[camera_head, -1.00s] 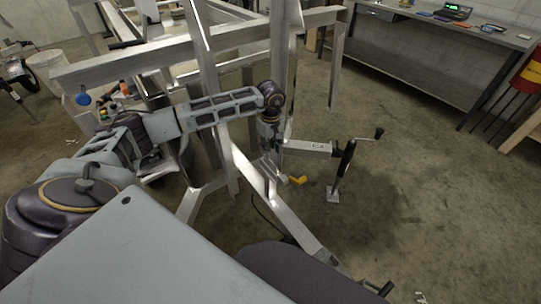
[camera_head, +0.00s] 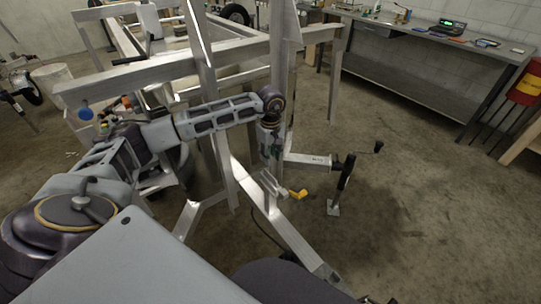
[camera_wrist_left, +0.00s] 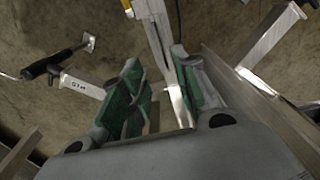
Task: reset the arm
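My left arm reaches in from the left in the head view, bent at a joint above the trailer's front frame. Its left gripper (camera_head: 271,184) hangs downward beside the aluminium trailer frame (camera_head: 285,232). In the left wrist view the two green-padded fingers of the left gripper (camera_wrist_left: 162,85) stand apart with nothing held between them. An aluminium beam (camera_wrist_left: 156,35) runs beyond the gap; whether a finger touches it I cannot tell. My right gripper is not in view.
A jack with a black crank (camera_head: 345,172) stands right of the gripper on a side arm. A yellow part (camera_head: 298,194) is close to the fingertips. Upright posts crowd the arm. A workbench (camera_head: 420,75) stands at the back right. The floor (camera_head: 440,215) at right is clear.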

